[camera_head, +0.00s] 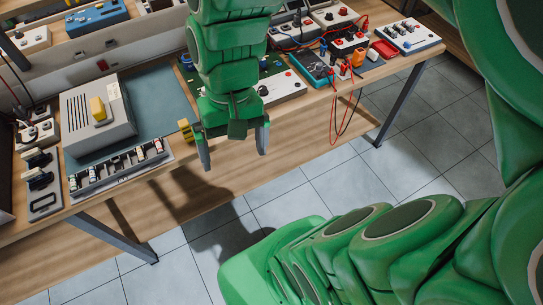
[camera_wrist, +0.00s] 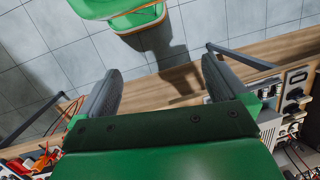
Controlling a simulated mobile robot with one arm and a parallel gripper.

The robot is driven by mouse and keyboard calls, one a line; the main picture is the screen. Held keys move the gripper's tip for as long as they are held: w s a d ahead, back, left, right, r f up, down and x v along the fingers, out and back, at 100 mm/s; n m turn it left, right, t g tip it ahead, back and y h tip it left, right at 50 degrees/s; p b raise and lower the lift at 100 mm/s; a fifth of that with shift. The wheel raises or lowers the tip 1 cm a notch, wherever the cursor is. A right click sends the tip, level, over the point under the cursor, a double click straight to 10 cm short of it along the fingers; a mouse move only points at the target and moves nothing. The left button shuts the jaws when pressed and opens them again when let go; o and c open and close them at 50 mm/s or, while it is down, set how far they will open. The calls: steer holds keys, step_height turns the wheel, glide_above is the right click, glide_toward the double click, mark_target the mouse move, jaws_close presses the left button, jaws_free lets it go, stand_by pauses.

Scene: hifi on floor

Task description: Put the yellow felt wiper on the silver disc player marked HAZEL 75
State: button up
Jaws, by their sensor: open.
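A yellow block (camera_head: 98,109), which looks like the felt wiper, lies on top of a silver-grey boxy device (camera_head: 75,121) with vent slots at the left of the bench. I cannot read any marking on this device, so I cannot tell if it is the HAZEL 75. My gripper (camera_head: 233,148) hangs in front of the bench's front edge, right of the device and apart from it. Its two fingers are spread with nothing between them. In the wrist view the open fingers (camera_wrist: 160,70) point toward the floor and bench edge.
A second yellow item (camera_head: 185,130) stands on the bench just left of my gripper. A rack of small parts (camera_head: 120,168) lies along the front edge before the silver device. A blue-grey mat (camera_head: 158,98) has bare room. Red and black cables (camera_head: 334,117) hang at the right.

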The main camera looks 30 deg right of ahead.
steer(key=s+d+n+h, duration=0.1)
steer(key=s+d, duration=0.4)
steer(key=shift+f+h, duration=0.2)
steer(key=shift+h, duration=0.2)
steer(key=shift+s, duration=0.1)
stand_by(0.8)
